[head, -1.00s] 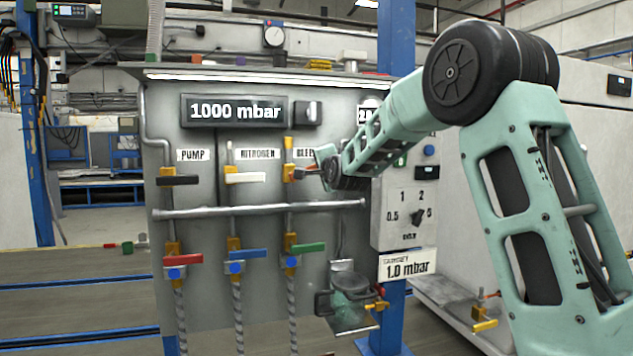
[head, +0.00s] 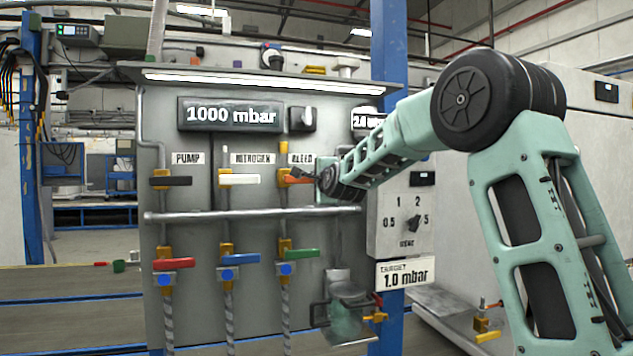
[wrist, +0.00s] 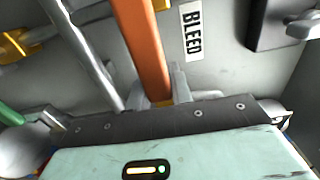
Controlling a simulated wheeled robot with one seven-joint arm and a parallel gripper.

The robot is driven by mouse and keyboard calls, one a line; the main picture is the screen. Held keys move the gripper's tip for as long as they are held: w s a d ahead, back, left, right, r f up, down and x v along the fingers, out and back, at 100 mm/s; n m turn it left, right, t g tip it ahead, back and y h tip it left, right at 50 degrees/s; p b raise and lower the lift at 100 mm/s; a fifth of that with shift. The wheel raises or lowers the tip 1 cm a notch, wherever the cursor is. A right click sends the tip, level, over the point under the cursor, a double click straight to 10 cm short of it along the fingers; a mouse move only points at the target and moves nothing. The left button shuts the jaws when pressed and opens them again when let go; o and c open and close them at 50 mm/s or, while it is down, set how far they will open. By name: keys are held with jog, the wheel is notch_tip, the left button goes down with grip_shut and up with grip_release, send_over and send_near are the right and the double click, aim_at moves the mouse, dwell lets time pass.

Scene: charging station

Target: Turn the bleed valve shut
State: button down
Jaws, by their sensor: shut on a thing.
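The bleed valve has an orange lever (head: 298,180) on a brass body (head: 283,178) below the BLEED label (head: 301,159) on the grey panel. In the head view the lever points right from the body, close to level. My gripper (head: 316,178) is at the lever's right end and shut on it. In the wrist view the orange lever (wrist: 142,45) runs from the top edge down into my gripper (wrist: 162,100). The fingertips are mostly hidden there, and the valve body is out of clear sight.
The pump lever (head: 173,181) is black and the nitrogen lever (head: 239,179) white, both level. A horizontal pipe (head: 250,214) crosses below them. Red, blue and green levers sit lower. The display (head: 231,115) reads 1000 mbar. A dial box (head: 402,223) stands right of the valve.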

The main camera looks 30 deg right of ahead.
jog(key=c, duration=1.2)
grip_release()
jog(key=shift+c, duration=0.2)
jog(key=b+v, duration=0.2)
jog(key=v, duration=1.5)
jog(key=shift+s+b, duration=0.25)
jog(key=shift+b, duration=0.15)
